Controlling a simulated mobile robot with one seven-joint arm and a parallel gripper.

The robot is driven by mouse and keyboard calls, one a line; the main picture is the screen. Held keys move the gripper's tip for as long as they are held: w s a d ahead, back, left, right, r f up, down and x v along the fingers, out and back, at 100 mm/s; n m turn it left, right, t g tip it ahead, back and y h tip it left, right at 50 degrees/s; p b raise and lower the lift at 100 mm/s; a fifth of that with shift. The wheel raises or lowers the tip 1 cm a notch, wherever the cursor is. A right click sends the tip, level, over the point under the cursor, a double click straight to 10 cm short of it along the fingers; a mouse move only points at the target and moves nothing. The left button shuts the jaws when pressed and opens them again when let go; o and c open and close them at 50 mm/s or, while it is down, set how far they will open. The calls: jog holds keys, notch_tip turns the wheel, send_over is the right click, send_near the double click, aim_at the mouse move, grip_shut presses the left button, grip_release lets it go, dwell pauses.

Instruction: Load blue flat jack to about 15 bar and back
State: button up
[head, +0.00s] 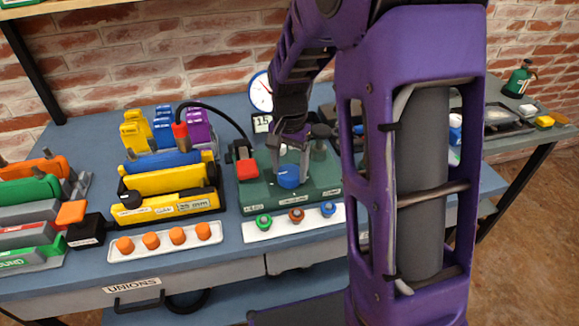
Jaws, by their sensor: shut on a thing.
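My gripper (289,165) reaches down over the dark green panel (262,193) on the blue bench and is shut on a round blue knob (288,177). A gauge with a white dial and blue rim (261,92) stands behind the panel, partly hidden by my arm. A small display (262,124) below it seems to read 15, its right part hidden. A black hose (225,112) arches from a red fitting (181,135) by the yellow and blue blocks to the panel's red-topped part (246,167). The flat jack itself I cannot make out for sure.
A white strip (250,232) with green, red and blue fittings lies in front of the panel. A tray of orange unions (165,241) is to its left. Yellow and blue blocks (172,182) stand left of the panel. My arm hides much of the right side.

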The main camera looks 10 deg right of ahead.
aim_at(290, 171)
jog(key=n+p, duration=0.1)
jog(key=n, duration=0.3)
jog(key=shift+r, duration=0.1)
jog(key=n+p, duration=0.1)
jog(key=n, duration=0.3)
jog(key=n+p, duration=0.1)
jog(key=n, duration=0.4)
jog(key=shift+p, duration=0.4)
jog(key=shift+n+p, duration=0.6)
jog(key=shift+n, duration=1.3)
jog(key=o, duration=1.4)
jog(key=shift+c, duration=0.2)
notch_tip(290, 171, up, 17)
jog(key=p, duration=0.2)
jog(key=shift+r, duration=0.15)
